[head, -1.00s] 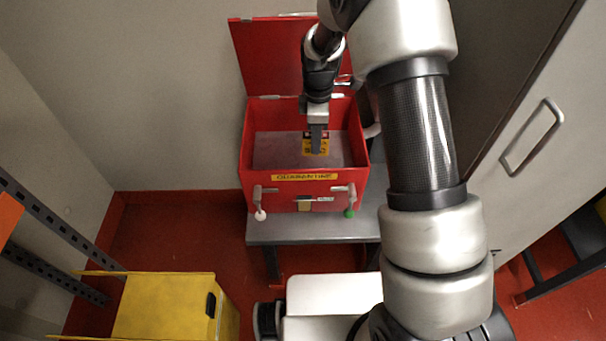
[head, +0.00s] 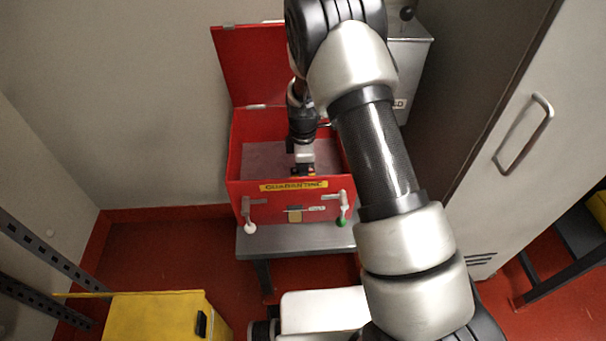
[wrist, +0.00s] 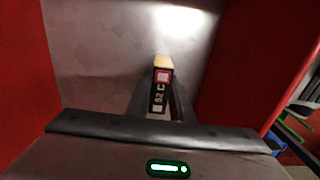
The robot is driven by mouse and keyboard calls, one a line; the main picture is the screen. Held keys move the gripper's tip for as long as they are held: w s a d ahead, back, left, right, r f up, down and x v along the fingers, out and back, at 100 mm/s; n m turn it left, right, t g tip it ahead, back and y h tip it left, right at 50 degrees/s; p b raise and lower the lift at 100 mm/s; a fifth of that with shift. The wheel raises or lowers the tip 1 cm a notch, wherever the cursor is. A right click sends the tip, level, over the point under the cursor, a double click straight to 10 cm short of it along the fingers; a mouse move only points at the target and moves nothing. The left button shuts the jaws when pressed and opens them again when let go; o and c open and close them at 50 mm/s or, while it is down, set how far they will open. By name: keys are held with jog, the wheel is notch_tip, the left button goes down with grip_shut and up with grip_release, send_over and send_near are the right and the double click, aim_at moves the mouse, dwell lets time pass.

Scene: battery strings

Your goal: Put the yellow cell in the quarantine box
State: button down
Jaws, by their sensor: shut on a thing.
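The quarantine box (head: 240,190) is red with a yellow label on its front wall, and its lid (head: 235,70) stands open at the back. My gripper (head: 303,168) reaches down inside the box, close behind the front wall in the head view. It is shut on the yellow cell (wrist: 162,65), which shows a yellow end and a dark labelled side in the wrist view. The fingers partly cover the cell. The box's grey floor (wrist: 100,45) lies beyond it; I cannot tell whether the cell touches it.
The box stands on a grey table (head: 275,243). Its red side walls (wrist: 270,60) flank my gripper. A yellow bin (head: 150,320) stands at lower left, a grey cabinet (head: 500,120) on the right, and a grey container (head: 415,60) behind.

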jog(key=shift+f, duration=0.1)
jog(key=shift+f, duration=0.15)
jog(key=c, duration=1.6)
grip_release()
jog(key=shift+o, duration=0.2)
